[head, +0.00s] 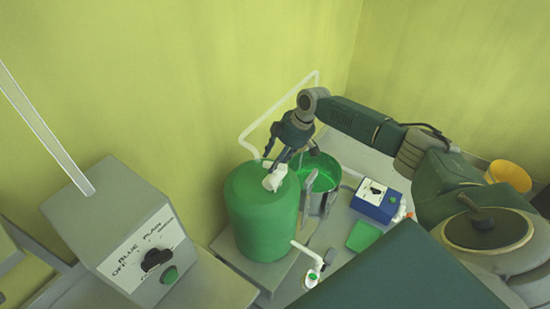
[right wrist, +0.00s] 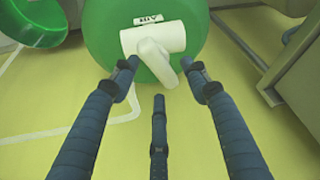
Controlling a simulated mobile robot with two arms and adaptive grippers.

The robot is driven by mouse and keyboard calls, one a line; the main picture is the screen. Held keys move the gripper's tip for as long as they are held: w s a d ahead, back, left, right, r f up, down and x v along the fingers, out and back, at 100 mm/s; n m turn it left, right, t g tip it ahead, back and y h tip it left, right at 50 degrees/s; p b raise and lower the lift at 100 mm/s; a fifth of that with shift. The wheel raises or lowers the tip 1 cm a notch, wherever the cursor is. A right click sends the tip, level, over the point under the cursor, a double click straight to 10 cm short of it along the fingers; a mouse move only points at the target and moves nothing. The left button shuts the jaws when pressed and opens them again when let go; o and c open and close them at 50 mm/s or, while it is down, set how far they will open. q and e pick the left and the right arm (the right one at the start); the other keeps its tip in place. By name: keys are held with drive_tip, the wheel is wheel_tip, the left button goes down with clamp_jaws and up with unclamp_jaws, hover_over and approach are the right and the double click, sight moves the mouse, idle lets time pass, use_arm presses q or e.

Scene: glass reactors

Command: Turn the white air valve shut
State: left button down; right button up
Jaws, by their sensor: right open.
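The white air valve (head: 275,177) sits on top of the green tank (head: 262,215) in the head view. In the right wrist view the valve (right wrist: 153,42) has a white crosswise body with a handle hanging toward me, under a label reading AIR. My right gripper (head: 280,158) is above the tank, close to the valve. In the right wrist view its fingers (right wrist: 160,75) are open, spread on either side of the handle, with a third finger below. I cannot tell whether any finger touches it. My left gripper is not in view.
A grey control box (head: 125,235) with a black dial stands at left. A blue box (head: 376,200), a green pad (head: 363,236) and a yellow bucket (head: 509,176) lie further right. A white pipe (head: 276,108) runs behind.

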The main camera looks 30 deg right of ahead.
drive_tip(key=shift+w+f, duration=0.1)
drive_tip(key=shift+f, duration=0.15)
drive_tip(key=shift+a, duration=0.1)
drive_tip(key=c, duration=1.2)
drive_tip(key=shift+o, duration=0.2)
drive_tip(key=shift+r+p, duration=0.15)
drive_tip(key=shift+p, duration=0.15)
drive_tip(key=m+h+p, duration=0.1)
drive_tip(key=m+p, duration=0.2)
drive_tip(key=p, duration=0.2)
drive_tip(key=shift+r+m+t, duration=0.15)
drive_tip(key=shift+m+t, duration=0.15)
drive_tip(key=shift+t, duration=0.1)
drive_tip(key=shift+m, duration=0.4)
drive_tip(key=shift+f, duration=0.2)
